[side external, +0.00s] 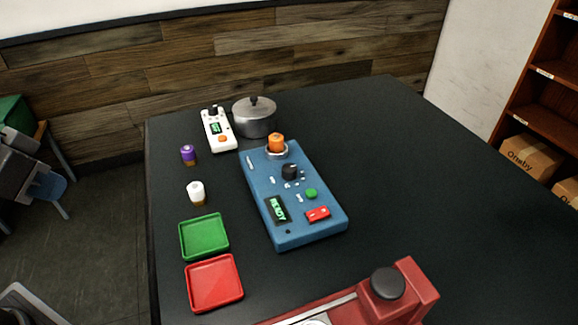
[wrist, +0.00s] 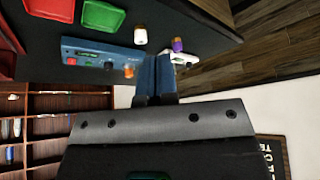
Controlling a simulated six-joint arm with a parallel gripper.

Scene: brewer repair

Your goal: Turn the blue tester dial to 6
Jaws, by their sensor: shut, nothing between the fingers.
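The blue tester (side external: 305,215) lies on the dark table, its small screen (side external: 278,209) lit with green text that looks like READY. Its black dial (side external: 290,172) stands in the upper middle of the panel; the number it points to is too small to read. An orange-topped capsule (side external: 276,142) stands in the ring at its far end. In the wrist view the tester (wrist: 95,48) is small and distant. My gripper (wrist: 155,57) shows there with its blue fingers shut and empty, apart from the tester. I cannot make out my gripper in the side view.
A white device (side external: 218,130) and metal pot (side external: 254,117) stand behind the tester. Purple (side external: 188,154) and white (side external: 196,192) capsules, a green tray (side external: 204,238) and a red tray (side external: 214,284) are at left. A red machine (side external: 405,290) is in front. The table's right is clear.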

